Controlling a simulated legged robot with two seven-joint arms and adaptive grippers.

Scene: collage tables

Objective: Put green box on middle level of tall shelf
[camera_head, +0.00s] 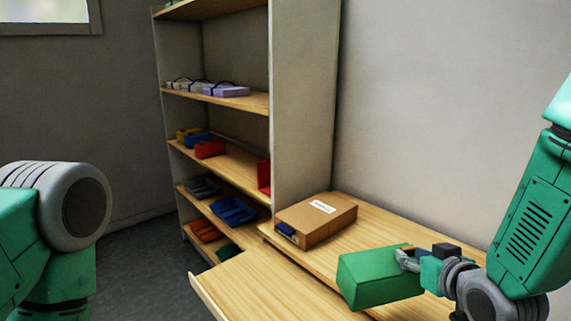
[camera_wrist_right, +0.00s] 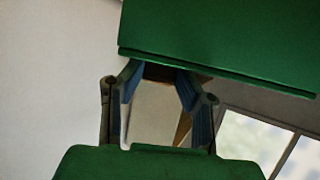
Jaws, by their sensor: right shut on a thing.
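The green box (camera_head: 378,277) is at the lower right of the head view, above the wooden table. My right gripper (camera_head: 408,258) is shut on its right end. In the right wrist view the green box (camera_wrist_right: 220,45) fills the top, with the fingers (camera_wrist_right: 160,95) at its lower edge. The tall shelf (camera_head: 270,104) stands left of the box, with several wooden levels. A middle level (camera_head: 237,160) carries yellow, blue and red bins. Of my left side only an arm part shows at the left edge; its gripper is out of view.
A brown cardboard box (camera_head: 318,219) with a white label lies on the wooden table (camera_head: 270,290) beside the shelf. Purple and pale cases (camera_head: 226,90) sit on the level above the bins. Blue and grey bins (camera_head: 233,211) fill the level below. A red item (camera_head: 264,176) stands by the shelf's right side panel.

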